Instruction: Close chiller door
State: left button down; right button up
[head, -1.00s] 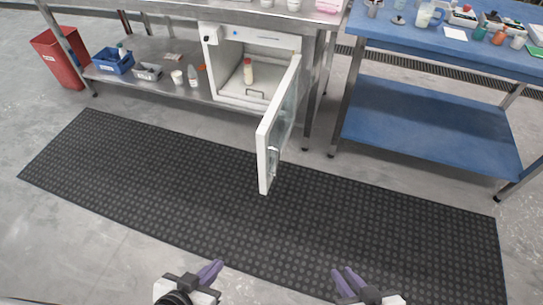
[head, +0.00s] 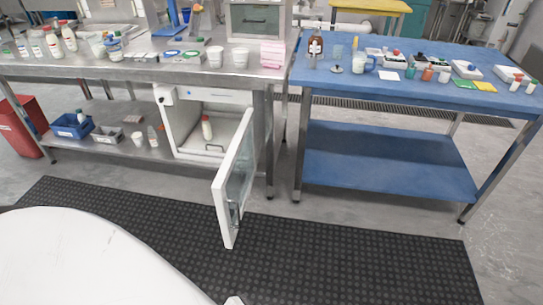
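The chiller (head: 168,118) is a white box on the lower shelf of the steel table. Its door (head: 222,213) stands wide open, swung out toward me over the black mat, with a glass pane in a white frame. The door is hinged on the chiller's right side. Neither of my grippers shows now. A large white rounded part, likely my own arm, covers the lower left, and a small white piece shows at the bottom edge.
The steel table (head: 120,70) holds bottles, cups and boxes. A blue table (head: 370,78) stands to the right. A blue bin (head: 72,133), a grey tray and a cup sit left of the chiller. A red bin (head: 20,140) is far left. The black mat (head: 340,250) in front is clear.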

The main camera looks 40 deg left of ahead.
aim_at(229, 230)
jog(key=z, duration=0.05)
jog(key=i, duration=0.85)
jog(key=u, duration=1.65)
